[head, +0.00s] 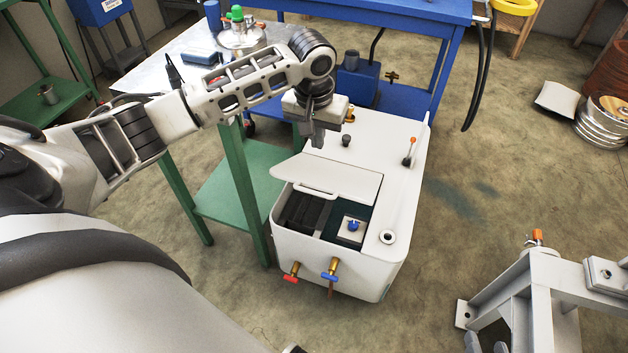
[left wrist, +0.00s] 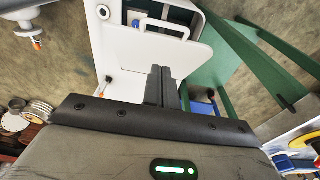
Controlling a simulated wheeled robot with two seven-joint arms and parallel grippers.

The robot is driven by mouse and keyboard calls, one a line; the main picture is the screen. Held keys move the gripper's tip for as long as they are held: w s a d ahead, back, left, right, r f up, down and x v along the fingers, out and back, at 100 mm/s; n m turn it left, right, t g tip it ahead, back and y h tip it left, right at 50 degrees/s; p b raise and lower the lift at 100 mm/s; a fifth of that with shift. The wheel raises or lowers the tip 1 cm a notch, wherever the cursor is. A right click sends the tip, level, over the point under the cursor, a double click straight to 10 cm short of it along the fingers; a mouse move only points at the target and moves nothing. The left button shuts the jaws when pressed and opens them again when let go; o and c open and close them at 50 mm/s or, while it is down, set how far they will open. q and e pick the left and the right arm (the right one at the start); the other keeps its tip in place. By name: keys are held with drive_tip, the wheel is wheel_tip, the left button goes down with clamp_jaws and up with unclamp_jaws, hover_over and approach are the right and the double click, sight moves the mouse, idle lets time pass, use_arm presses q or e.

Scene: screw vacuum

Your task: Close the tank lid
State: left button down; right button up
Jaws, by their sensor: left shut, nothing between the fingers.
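The white tank (head: 400,215) stands on the floor in the middle of the head view. Its flat white lid (head: 330,178) is partly open, tilted up over the opening, with a handle along its front edge. Through the gap I see a dark block (head: 303,211) and a blue-knobbed part (head: 352,226) inside. My left gripper (head: 317,135) is above the rear of the tank, behind the lid. In the left wrist view, the shut, empty fingers (left wrist: 160,85) point toward the lid (left wrist: 160,45), which shows its handle. Whether they touch it I cannot tell. My right gripper is not seen.
A green-legged table (head: 237,190) stands close left of the tank. A blue bench (head: 400,95) is behind it. Red and blue valves (head: 330,272) stick out of the tank's front. A grey metal frame (head: 540,290) stands at lower right. The floor right of the tank is clear.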

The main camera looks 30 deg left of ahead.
use_arm(q)
wheel_tip(320, 180, down, 13)
drive_tip(key=b, duration=0.2)
drive_tip(key=shift+s+a+b, duration=0.25)
drive_tip(key=shift+b, duration=0.05)
use_arm(e)
drive_tip(key=shift+w+f, duration=0.15)
drive_tip(key=shift+f, duration=0.25)
